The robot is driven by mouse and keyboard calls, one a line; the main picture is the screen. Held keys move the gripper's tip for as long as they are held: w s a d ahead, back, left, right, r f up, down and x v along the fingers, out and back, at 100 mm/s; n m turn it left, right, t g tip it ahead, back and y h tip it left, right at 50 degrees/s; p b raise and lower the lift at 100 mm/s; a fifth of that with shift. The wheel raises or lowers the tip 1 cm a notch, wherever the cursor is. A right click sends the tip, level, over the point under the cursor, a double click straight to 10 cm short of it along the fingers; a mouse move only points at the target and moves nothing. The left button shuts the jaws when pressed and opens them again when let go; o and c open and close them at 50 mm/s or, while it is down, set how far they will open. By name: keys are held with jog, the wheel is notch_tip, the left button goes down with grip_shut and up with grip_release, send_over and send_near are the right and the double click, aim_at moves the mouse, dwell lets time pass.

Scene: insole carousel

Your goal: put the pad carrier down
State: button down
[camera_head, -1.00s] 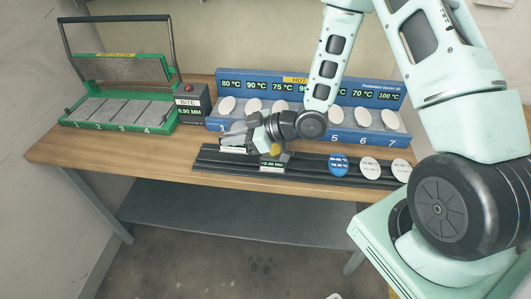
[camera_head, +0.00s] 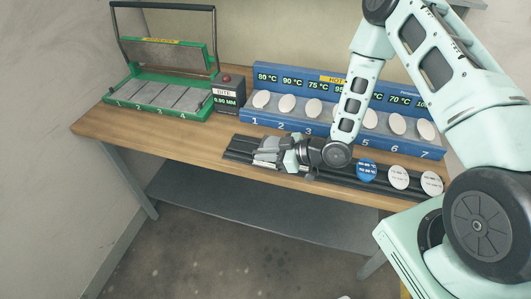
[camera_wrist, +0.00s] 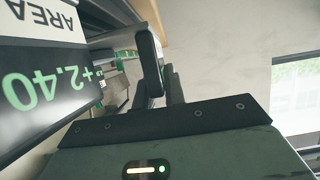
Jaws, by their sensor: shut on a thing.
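My gripper (camera_head: 268,153) is low over the left part of a black rail (camera_head: 232,147) near the table's front edge. It is shut on a small grey piece, taken as the pad carrier; the piece blends with the fingers, and its outline is hard to make out. I cannot tell whether it touches the rail. In the wrist view, a dark finger (camera_wrist: 150,62) stands in the middle, and a dark display (camera_wrist: 45,90) reading +2.40 is close on the left, under a white AREA label (camera_wrist: 45,18). My wrist hides that display in the head view.
A blue disc (camera_head: 366,170) and white discs (camera_head: 399,178) sit on the rail's right part. Behind is the blue hot rack (camera_head: 290,125) with white pads. A green tray (camera_head: 150,112) and black BITE box (camera_head: 228,97) stand at the left. Bare wood (camera_head: 150,140) lies front left.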

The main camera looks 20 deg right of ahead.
jog(key=shift+f+b, duration=0.55)
jog(key=shift+b, duration=0.05)
jog(key=c, duration=1.5)
grip_release()
